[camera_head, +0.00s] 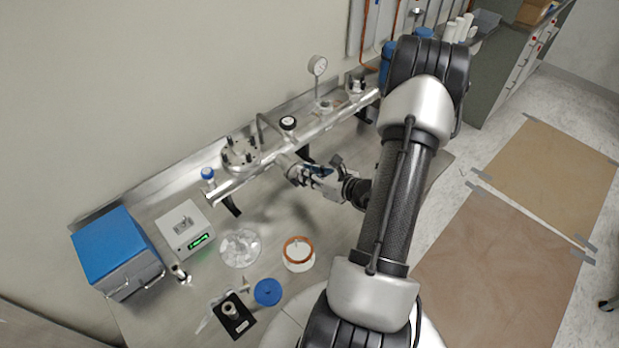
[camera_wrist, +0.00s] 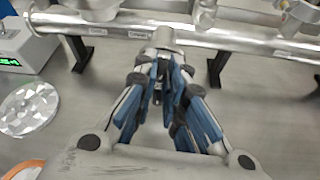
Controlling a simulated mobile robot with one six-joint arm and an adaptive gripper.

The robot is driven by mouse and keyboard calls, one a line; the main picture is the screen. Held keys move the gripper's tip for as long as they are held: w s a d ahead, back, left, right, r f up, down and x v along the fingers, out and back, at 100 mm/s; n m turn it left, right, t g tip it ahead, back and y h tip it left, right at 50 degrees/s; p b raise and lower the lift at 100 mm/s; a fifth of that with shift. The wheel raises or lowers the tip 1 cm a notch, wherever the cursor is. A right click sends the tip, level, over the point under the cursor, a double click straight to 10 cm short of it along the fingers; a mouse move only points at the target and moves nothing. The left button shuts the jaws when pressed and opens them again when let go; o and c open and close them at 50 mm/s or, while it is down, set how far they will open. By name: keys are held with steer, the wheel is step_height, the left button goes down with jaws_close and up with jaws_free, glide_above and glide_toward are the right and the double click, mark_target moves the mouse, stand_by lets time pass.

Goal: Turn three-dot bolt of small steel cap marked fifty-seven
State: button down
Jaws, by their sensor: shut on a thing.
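A long steel manifold pipe (camera_head: 330,121) runs across the bench along the wall; it also crosses the top of the wrist view (camera_wrist: 115,30). A short side port with a small steel cap (camera_wrist: 168,38) juts from the pipe toward me. My gripper (camera_head: 298,172) is at this cap, and its blue-padded fingers (camera_wrist: 161,80) close together just in front of it. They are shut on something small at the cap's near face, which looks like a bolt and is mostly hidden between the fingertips. Dot marks and the number fifty-seven cannot be read.
A larger bolted flange (camera_head: 240,153) and a black knob (camera_head: 288,123) stand on the pipe. A gauge (camera_head: 318,66) rises behind.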

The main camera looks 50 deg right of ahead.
steer(key=shift+a+f+n+h+b, duration=0.15)
steer(key=shift+n+h+b, duration=0.7)
steer(key=shift+b, duration=1)
steer(key=shift+n, duration=0.35)
steer(key=c, duration=1.6)
jaws_free()
steer(key=shift+c, duration=0.2)
steer(key=v, duration=0.8)
steer(key=shift+r, duration=0.25)
steer(key=shift+w, duration=0.1)
